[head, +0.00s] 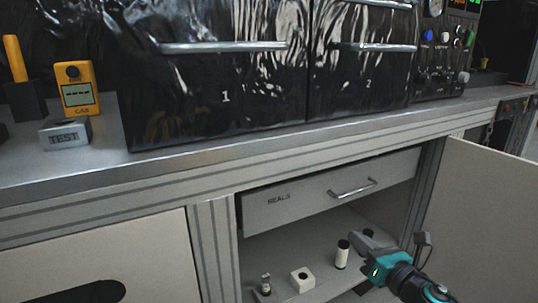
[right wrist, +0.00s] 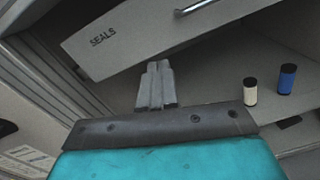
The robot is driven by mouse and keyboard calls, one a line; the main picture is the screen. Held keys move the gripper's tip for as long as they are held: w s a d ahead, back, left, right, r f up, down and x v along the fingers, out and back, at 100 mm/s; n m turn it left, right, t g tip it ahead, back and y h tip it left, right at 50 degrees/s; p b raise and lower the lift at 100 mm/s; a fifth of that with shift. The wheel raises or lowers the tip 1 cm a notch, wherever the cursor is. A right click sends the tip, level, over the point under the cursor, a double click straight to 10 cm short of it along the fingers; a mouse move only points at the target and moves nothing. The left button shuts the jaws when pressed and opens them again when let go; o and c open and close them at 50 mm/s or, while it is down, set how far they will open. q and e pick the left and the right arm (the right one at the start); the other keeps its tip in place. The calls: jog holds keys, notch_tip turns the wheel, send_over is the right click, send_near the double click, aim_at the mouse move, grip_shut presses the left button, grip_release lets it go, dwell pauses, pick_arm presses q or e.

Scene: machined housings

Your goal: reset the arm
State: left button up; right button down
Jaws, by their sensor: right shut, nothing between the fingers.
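My right gripper (head: 357,241), teal and grey, reaches in from the lower right of the head view, in front of the open cabinet. In the right wrist view its fingers (right wrist: 155,82) are together with nothing between them. They point toward the seals drawer (right wrist: 130,38) and appear apart from it. My left gripper is in neither view.
The labelled drawer (head: 300,194) has a bar handle (head: 352,188). Below it stand a white capped vial (head: 342,254), a blue vial (right wrist: 287,79) and a white block (head: 303,279). An open door (head: 485,215) is at right. A yellow gas meter (head: 77,88) stands on the counter (head: 190,152).

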jog(key=s+a+f+m+g+h, duration=0.15)
jog(key=s+a+f+m, duration=0.3)
jog(key=s+m, duration=0.55)
jog(key=s+a+f+m+g+h, duration=0.1)
jog(key=s+a+f+m+g, duration=0.35)
jog(key=m, duration=0.85)
jog(key=s+a+f+m+h, duration=0.1)
jog(key=s+a+f+m, duration=0.1)
jog(key=s+f+m, duration=0.65)
pick_arm(q)
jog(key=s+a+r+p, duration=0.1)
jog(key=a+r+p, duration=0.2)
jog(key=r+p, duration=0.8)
jog(key=p, duration=0.5)
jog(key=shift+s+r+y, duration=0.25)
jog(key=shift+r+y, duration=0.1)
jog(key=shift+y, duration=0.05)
pick_arm(e)
jog(key=s+d+r+m, duration=0.2)
jog(key=d+r+m, duration=0.1)
jog(key=r, duration=1.1)
jog(key=shift+s+d+r+h, duration=0.2)
jog(key=shift+d+h, duration=0.05)
jog(key=shift+h, duration=0.2)
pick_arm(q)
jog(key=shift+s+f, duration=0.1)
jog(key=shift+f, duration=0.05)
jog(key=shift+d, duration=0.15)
